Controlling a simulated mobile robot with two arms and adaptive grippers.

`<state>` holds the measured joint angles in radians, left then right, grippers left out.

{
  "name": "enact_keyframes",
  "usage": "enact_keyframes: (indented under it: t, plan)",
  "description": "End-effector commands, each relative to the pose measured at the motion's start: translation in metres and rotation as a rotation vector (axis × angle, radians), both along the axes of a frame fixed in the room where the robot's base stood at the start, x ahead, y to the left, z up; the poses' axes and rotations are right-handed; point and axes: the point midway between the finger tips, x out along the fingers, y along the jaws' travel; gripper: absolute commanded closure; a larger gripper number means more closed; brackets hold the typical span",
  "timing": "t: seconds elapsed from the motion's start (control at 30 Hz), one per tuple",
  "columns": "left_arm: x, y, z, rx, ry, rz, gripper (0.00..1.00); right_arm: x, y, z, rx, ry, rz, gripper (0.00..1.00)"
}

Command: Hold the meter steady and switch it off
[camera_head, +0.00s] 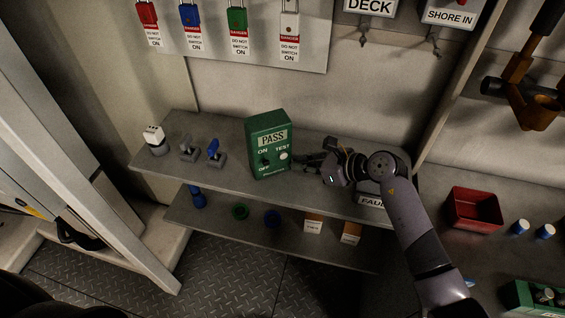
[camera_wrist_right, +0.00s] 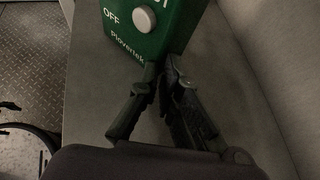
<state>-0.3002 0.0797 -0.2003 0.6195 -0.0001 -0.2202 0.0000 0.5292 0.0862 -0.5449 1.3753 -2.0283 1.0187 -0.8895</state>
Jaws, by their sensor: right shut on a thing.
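The green meter (camera_head: 270,145) stands upright on the upper grey shelf. Its front carries a PASS display, a black knob (camera_head: 265,161) between the ON and OFF marks, and a white TEST button (camera_head: 283,156). I cannot tell which way the knob points. My right gripper (camera_head: 306,160) reaches in from the right at the meter's right side. In the right wrist view its fingers (camera_wrist_right: 165,62) close together at the lower corner of the meter (camera_wrist_right: 178,30), with the white button and OFF label showing; the knob is out of that view. My left gripper is not in view.
A lower shelf (camera_head: 260,236) holds rings and small boxes. A red bin (camera_head: 474,210) is at right. Lockout tags (camera_head: 238,32) hang above.

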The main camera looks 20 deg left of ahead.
Motion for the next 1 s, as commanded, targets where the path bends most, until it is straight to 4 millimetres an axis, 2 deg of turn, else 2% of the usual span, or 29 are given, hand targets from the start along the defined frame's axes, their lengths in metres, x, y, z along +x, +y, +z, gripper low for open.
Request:
enact_keyframes:
  t: [0.27, 1.0]
  plan:
    - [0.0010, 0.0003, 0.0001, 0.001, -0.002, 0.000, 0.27, -0.0003, 0.0005, 0.0003, 0.001, 0.000, 0.001, 1.00]
    - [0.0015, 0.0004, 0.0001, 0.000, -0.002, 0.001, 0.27, -0.0001, 0.0001, 0.0002, 0.000, 0.000, 0.000, 0.51]
